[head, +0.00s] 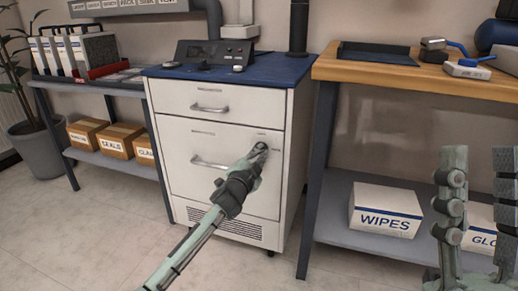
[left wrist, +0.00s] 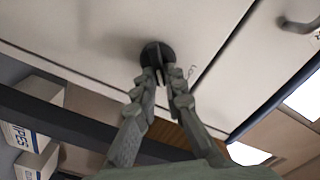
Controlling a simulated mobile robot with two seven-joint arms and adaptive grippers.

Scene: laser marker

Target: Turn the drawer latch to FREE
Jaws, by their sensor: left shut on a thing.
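The drawer latch is a round black knob (left wrist: 154,50) on the white front of the large lower drawer (head: 190,135), near its upper right corner. In the left wrist view a thin grip bar stands out from the knob, between my fingertips. My left gripper (head: 261,149) is at the latch, and its fingers (left wrist: 167,84) are shut on that bar. In the head view the gripper covers most of the latch. My right gripper (head: 480,152) points up at the right edge, fingers apart and empty.
The drawer has a bar handle (head: 209,162) left of the latch. A smaller drawer (head: 240,107) is above. A wooden bench (head: 400,80) stands right, with a WIPES box (head: 385,210) on its shelf. The floor in front is clear.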

